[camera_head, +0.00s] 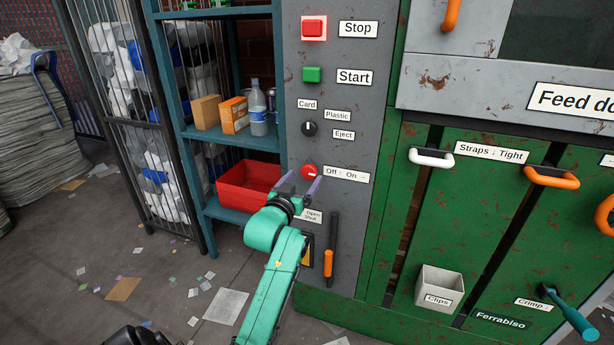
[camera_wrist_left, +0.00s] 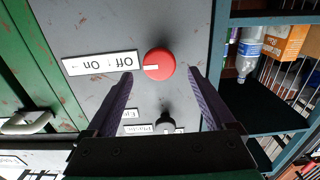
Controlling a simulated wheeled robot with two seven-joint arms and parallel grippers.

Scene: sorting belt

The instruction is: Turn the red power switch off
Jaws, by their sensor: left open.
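The red power switch (camera_head: 309,172) is a round red knob on the grey panel (camera_head: 342,110), left of its "Off - On" label (camera_head: 346,174). In the left wrist view the red knob (camera_wrist_left: 158,64) carries a white mark pointing toward the label (camera_wrist_left: 101,63). My left gripper (camera_head: 299,186) is open at the panel, just below the knob in the head view. In the left wrist view its two purple fingers (camera_wrist_left: 160,75) stand on either side of the knob, with a gap on both sides. I cannot tell contact. My right gripper is not in view.
Above the switch are a black selector (camera_head: 309,129), a green Start button (camera_head: 312,75) and a red Stop button (camera_head: 313,28). A black-and-orange lever (camera_head: 330,245) hangs below right. A red bin (camera_head: 240,188) sits on the blue shelf at left. Green machine doors stand right.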

